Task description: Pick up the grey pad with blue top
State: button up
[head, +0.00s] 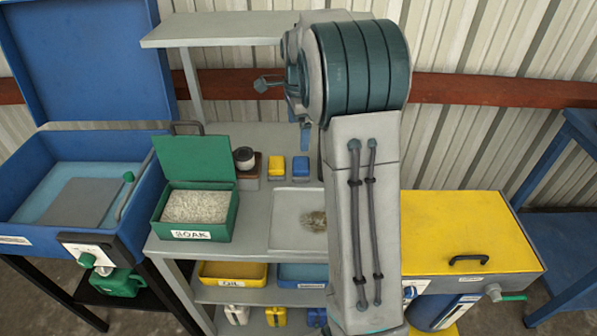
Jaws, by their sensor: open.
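The grey pad with blue top (300,164) lies on the grey bench, just left of my arm. Its blue upper face shows above a grey lower part. A similar pad with a yellow top (275,166) sits close on its left.
A green SOAK box (194,207) with raised lid stands on the bench left. A pale tray (298,222) lies in front. An upper shelf (220,30) overhangs behind. My arm hides the bench's right part.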

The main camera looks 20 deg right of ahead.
aim_at(301, 163)
jog(key=w+f+m, duration=0.1)
jog(key=f, duration=0.3)
jog(key=w+d+f+m, duration=0.1)
jog(key=f, duration=0.2)
jog(key=w+d+f+m, duration=0.1)
jog(key=f, duration=0.3)
jog(key=shift+w+d+f+g, duration=0.25)
jog(key=shift+w+f+g, duration=0.05)
jog(key=shift+f, duration=0.05)
jog(key=shift+s+a+f+p, duration=0.15)
jog(key=shift+f+p, duration=0.15)
jog(key=shift+f, duration=2.4)
jog(key=c, duration=1.1)
